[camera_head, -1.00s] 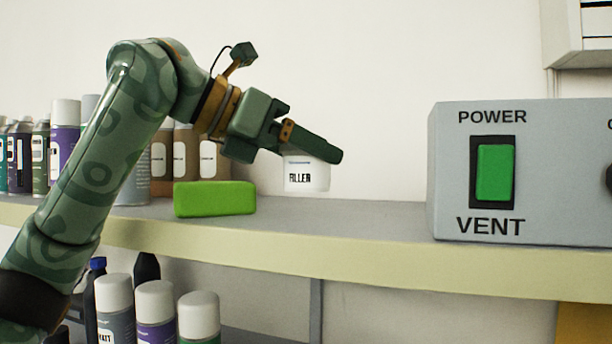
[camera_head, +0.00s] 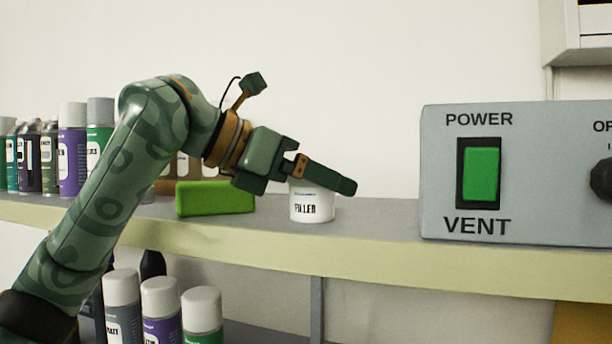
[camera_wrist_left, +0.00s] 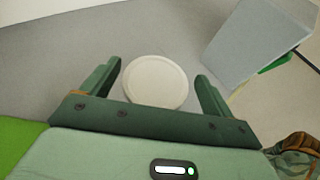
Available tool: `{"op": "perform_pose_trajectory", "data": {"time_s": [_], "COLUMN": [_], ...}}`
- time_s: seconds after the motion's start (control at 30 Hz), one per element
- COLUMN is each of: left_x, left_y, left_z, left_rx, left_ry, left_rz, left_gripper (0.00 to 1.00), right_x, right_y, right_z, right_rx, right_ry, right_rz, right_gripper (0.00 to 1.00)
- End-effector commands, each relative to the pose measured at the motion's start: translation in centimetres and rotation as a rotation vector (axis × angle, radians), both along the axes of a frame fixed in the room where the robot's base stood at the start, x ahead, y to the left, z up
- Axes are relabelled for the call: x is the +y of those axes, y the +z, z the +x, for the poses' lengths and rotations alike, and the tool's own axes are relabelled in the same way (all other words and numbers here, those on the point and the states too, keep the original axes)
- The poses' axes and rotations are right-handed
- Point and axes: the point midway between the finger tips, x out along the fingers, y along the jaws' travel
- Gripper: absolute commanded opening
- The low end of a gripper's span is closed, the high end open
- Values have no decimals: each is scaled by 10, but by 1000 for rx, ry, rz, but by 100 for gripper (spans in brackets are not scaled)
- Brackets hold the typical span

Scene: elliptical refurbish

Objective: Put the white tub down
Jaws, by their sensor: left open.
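The white tub (camera_head: 312,207), labelled FILLER, stands upright on the grey shelf top (camera_head: 375,218), near its front edge. Its round lid (camera_wrist_left: 155,81) shows in the left wrist view. My left gripper (camera_head: 335,185) is right at the top of the tub, and one finger hides part of the lid in the head view. In the left wrist view my left gripper (camera_wrist_left: 158,72) is open, with a finger on each side of the tub and a gap visible beside the lid. My right gripper is not in view.
A green block (camera_head: 215,198) lies left of the tub. The grey control box (camera_head: 520,180) with its green switch stands to the right, with bare shelf between. Several spray cans (camera_head: 72,150) stand at the left, and more sit on the shelf below.

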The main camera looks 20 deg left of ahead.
Motion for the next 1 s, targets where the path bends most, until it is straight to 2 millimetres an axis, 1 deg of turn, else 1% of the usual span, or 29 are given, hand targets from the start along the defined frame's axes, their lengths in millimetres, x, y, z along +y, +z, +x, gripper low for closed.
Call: {"op": "perform_pose_trajectory", "data": {"time_s": [0.07, 0.17, 0.4, 0.5, 0.6, 0.73, 1.0], "left_x": [3, 13, 51, 65, 74, 80, 81], "left_y": [3, 8, 29, 37, 43, 46, 47], "left_z": [-2, -11, -47, -60, -69, -75, -76], "left_rx": [-2, -4, -4, -4, -2, -1, -1], "left_ry": [1, 2, 3, 2, 1, 0, 0], "left_rz": [-1, -2, -1, 0, 0, 1, 1], "left_gripper": [87, 87, 87, 87, 87, 87, 87], "right_x": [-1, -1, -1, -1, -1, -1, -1], "right_y": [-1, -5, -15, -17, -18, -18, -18], "right_z": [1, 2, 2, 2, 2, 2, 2], "right_rx": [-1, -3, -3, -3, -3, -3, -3], "right_ry": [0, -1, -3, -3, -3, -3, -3], "right_rz": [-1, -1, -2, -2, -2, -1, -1], "right_gripper": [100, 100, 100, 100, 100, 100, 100]}}
